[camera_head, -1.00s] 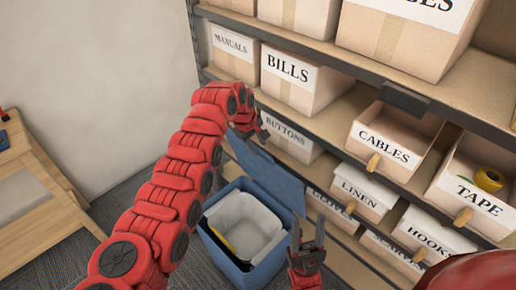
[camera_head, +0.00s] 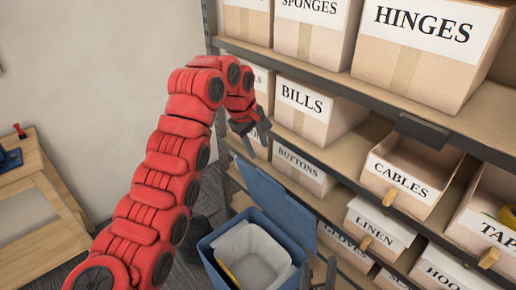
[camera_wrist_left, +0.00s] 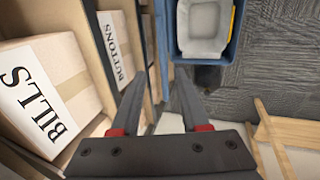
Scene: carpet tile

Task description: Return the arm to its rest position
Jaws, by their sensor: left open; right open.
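My left arm (camera_head: 160,180), red and jointed, reaches up from the lower left in the head view. Its gripper (camera_head: 258,133) is open and empty, in front of the shelf beside the BILLS box (camera_head: 303,112). In the left wrist view the two dark fingers (camera_wrist_left: 158,82) are spread apart with nothing between them. My right gripper (camera_head: 322,274) is at the bottom edge of the head view, cut off by the frame, beside the blue bin. It looks open and empty.
A shelf (camera_head: 340,148) holds labelled boxes, including BUTTONS (camera_head: 302,172) and an open-topped CABLES box (camera_head: 408,180). A blue bin (camera_head: 213,262) with a raised lid (camera_head: 275,205) stands below. A wooden table (camera_head: 35,185) is at the left. Carpet (camera_wrist_left: 270,75) lies between.

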